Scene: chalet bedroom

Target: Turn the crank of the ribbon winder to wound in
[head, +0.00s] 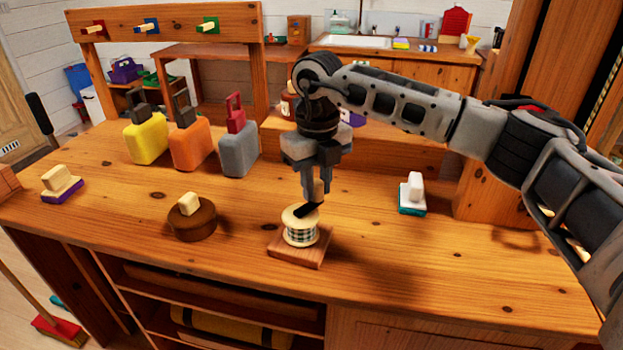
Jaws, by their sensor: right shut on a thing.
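The ribbon winder (300,236) stands near the front edge of the wooden table, a pale spool with checked ribbon on a reddish wooden base. Its dark crank (307,210) lies across the top of the spool, with a wooden knob at its far right end. My right gripper (316,195) points straight down over the winder and is shut on the crank's knob, whose lower part shows between the fingertips. The fingers hide part of the knob. My left gripper is not in view.
A round brown block with a peg (192,221) stands left of the winder, and a white-handled teal brush (412,195) stands to its right. Bare tabletop surrounds the winder.

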